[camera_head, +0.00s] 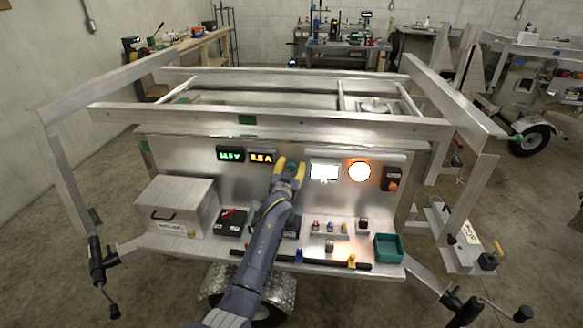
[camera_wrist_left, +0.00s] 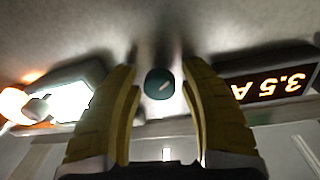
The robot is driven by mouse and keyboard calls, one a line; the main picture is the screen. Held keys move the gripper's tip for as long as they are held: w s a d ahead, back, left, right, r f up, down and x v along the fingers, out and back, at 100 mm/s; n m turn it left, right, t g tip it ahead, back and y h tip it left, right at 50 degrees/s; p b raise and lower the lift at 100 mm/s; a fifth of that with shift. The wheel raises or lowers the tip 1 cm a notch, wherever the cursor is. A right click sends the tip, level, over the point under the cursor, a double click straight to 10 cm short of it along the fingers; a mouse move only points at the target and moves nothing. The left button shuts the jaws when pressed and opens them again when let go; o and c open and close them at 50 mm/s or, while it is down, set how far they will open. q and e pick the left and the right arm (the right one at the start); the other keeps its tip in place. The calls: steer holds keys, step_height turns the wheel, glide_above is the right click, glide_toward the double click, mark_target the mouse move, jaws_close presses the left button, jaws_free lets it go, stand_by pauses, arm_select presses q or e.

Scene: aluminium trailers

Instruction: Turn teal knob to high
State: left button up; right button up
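The teal knob (camera_wrist_left: 159,83) is round with a pale pointer line and sits on the upright metal panel (camera_head: 205,175). In the left wrist view the line lies at a slant; I cannot tell which setting it marks. My left gripper (camera_head: 289,167) is in front of the panel, its yellow fingers open on either side of the knob. In the left wrist view (camera_wrist_left: 162,95) a gap shows between each finger and the knob, so it is not gripped. The knob is mostly hidden in the head view. My right gripper is not in view.
Left of the knob are a green display (camera_head: 230,154) and an amber display (camera_head: 261,157). Right of it are a lit white screen (camera_head: 324,172), a glowing orange lamp (camera_head: 359,171) and a dark switch box (camera_head: 391,179). The shelf below holds a metal box (camera_head: 173,205) and a teal bin (camera_head: 389,248).

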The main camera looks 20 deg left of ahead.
arm_select(q)
jaws_close()
steer(key=shift+m, duration=0.6)
steer(key=shift+o, duration=1.3)
jaws_free()
steer(key=s, duration=1.2)
steer(key=shift+d, duration=0.35)
